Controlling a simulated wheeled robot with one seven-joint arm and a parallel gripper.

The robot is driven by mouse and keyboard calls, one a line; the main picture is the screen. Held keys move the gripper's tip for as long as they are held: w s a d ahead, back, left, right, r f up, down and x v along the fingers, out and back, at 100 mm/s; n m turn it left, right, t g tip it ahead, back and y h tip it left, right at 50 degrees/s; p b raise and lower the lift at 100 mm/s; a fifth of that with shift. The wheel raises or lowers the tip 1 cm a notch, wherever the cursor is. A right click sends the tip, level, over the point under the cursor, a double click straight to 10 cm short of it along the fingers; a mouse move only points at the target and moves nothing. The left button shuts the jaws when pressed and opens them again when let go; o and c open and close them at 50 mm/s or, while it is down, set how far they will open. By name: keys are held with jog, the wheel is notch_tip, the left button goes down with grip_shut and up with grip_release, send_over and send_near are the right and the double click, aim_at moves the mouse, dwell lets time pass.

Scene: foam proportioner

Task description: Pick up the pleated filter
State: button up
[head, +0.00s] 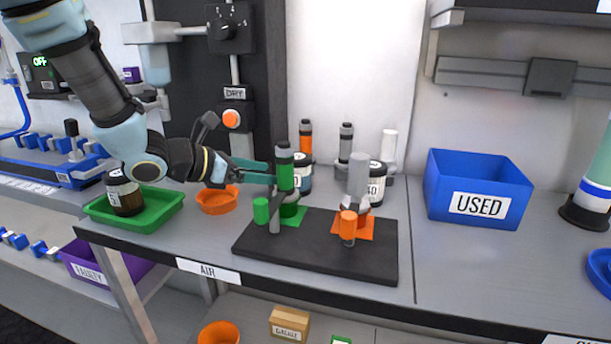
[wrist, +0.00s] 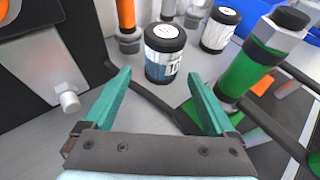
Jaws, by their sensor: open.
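No thing is clearly marked as the pleated filter. My gripper (head: 268,173) reaches rightward behind the green cylinder fixture (head: 285,170). In the wrist view, my gripper's (wrist: 160,75) teal fingers are open and empty. A dark-capped jar (wrist: 165,52) with a pale label lies just ahead of the fingertips, roughly between them and apart from them. This jar shows in the head view (head: 304,172), partly hidden by the green cylinder. A second dark-capped jar (wrist: 219,29) stands farther right; in the head view it (head: 377,184) is partly behind the grey cylinder (head: 357,176).
The green fixture stands close to the right finger on a black board (head: 320,255). Tall orange (head: 306,138), grey (head: 346,143) and white (head: 389,147) cylinders stand behind. A green tray (head: 155,222) with a dark jar, an orange bowl (head: 217,204) and a blue USED bin (head: 480,170) flank the area.

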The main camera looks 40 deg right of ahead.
aim_at(299, 177)
jog(key=x, duration=0.3)
jog(key=p+x, duration=0.1)
jog(key=x, duration=0.5)
jog(key=shift+s, duration=0.25)
jog(key=c, duration=1.2)
